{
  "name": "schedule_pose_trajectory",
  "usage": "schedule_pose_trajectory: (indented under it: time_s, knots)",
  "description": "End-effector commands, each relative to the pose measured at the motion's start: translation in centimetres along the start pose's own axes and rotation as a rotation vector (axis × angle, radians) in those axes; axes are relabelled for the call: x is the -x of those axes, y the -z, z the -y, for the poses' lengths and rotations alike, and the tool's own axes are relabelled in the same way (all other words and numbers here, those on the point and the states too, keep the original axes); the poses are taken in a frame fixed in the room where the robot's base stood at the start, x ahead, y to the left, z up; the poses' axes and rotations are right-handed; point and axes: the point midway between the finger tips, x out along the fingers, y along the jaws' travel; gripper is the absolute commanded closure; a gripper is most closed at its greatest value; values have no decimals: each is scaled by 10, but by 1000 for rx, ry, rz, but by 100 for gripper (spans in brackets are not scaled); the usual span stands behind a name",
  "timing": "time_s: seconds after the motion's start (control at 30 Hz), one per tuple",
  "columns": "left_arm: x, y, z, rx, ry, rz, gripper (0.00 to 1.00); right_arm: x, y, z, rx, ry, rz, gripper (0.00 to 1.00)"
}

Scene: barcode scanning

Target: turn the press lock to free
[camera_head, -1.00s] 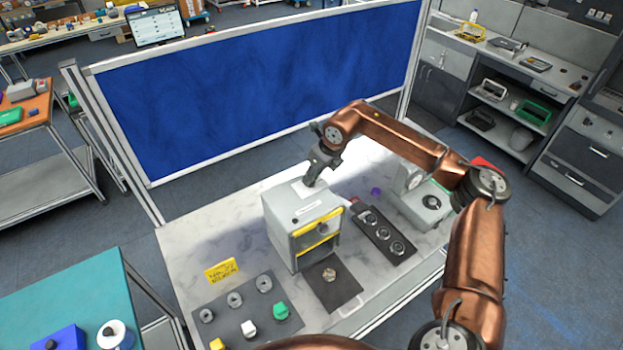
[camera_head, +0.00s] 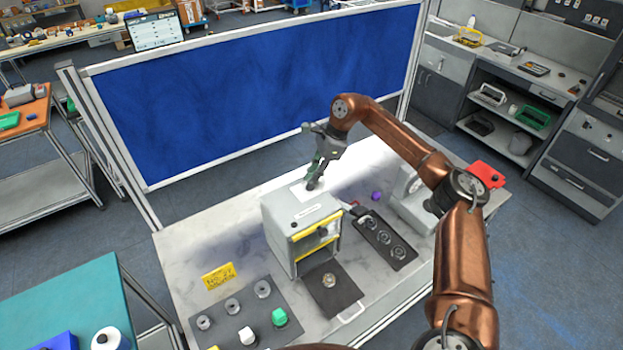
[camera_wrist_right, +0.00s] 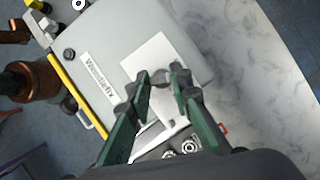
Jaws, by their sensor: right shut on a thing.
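The press is a grey box (camera_head: 283,213) with a yellow-edged open front, standing on the marble-topped table. On its top is a white plate (camera_head: 300,192), also seen in the right wrist view (camera_wrist_right: 146,58). My right gripper (camera_head: 313,184) reaches down onto this plate. In the right wrist view its green fingers (camera_wrist_right: 160,79) close around a small dark piece on the plate, which I take for the press lock. The fingers hide most of it, so I cannot read its setting. My left gripper is not in view.
A dark tray with several round metal parts (camera_head: 385,240) lies right of the press. A dark mat with a metal part (camera_head: 332,288) lies in front. A yellow sign (camera_head: 218,276) and a grey board with rings and blocks (camera_head: 235,312) are front left. A blue partition (camera_head: 250,85) stands behind.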

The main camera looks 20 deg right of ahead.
Motion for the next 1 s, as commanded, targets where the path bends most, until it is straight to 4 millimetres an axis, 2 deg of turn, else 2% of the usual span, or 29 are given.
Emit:
schedule_pose_trajectory:
  time_s: [0.2, 0.5, 1.0]
  knots:
    - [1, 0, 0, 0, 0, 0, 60, 2, 0, 3, 161, -64, -1, 100]
    - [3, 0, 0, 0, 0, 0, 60, 1, 0, 3, 310, -124, -1, 100]
    - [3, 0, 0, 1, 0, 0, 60, 1, 0, 3, 366, -148, -2, 100]
